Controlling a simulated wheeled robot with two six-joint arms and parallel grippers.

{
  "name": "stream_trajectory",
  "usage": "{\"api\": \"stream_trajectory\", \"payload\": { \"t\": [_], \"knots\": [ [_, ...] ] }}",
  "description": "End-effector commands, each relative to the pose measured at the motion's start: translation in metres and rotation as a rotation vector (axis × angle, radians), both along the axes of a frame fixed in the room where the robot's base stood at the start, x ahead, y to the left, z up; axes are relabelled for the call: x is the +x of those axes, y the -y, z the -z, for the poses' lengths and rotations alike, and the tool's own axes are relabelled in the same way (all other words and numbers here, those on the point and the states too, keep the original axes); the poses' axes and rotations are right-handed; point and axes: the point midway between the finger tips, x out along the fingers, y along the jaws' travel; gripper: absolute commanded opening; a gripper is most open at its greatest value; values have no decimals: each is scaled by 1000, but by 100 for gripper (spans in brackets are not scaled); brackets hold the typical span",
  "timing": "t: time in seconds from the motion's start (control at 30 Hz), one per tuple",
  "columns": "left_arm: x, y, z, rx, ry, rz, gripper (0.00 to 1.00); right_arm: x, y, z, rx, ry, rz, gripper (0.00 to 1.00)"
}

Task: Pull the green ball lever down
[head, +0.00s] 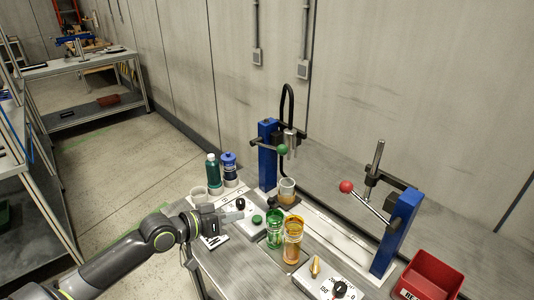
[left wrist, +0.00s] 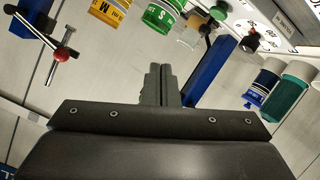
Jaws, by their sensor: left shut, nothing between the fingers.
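The green ball (head: 282,149) sits at the end of a lever on the left blue post (head: 267,155), high above the bench in the head view. The lever runs roughly level beside a metal cylinder. My left gripper (head: 238,215) is low over the bench's left part, left of and well below the ball, apart from it. Its fingers (left wrist: 160,85) are shut and empty in the left wrist view. There the blue post (left wrist: 208,70) rises behind them, and I cannot make out the green ball. My right gripper is not in view.
A red ball lever (head: 346,186) stands on the right blue post (head: 398,232). A green cup (head: 274,230), an orange cup (head: 292,240) and a beaker (head: 287,190) stand between. Green and blue bottles (head: 213,174) are at the left, a red bin (head: 428,277) at the right.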

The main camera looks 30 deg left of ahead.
Motion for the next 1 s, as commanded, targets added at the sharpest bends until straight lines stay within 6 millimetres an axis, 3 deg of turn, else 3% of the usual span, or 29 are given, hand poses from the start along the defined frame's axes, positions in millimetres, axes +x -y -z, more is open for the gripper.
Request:
{"api": "stream_trajectory", "payload": {
  "t": [0.03, 0.1, 0.2, 0.3, 0.43, 0.77, 1.0],
  "knots": [
    [17, -14, -27, -50, 52, -12, 0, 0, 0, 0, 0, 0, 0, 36],
    [34, -28, -58, -132, 112, -34, 0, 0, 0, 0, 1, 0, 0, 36],
    [50, -45, -94, -222, 180, -62, 0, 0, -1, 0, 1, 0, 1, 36],
    [58, -56, -117, -278, 221, -79, 0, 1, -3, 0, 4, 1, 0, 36],
    [62, -61, -127, -306, 240, -89, 0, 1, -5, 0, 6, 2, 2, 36],
    [63, -61, -127, -307, 241, -89, 0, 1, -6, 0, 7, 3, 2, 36],
    [80, -54, -128, -310, 243, -90, 0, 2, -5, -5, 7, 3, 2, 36]
  ]
}}
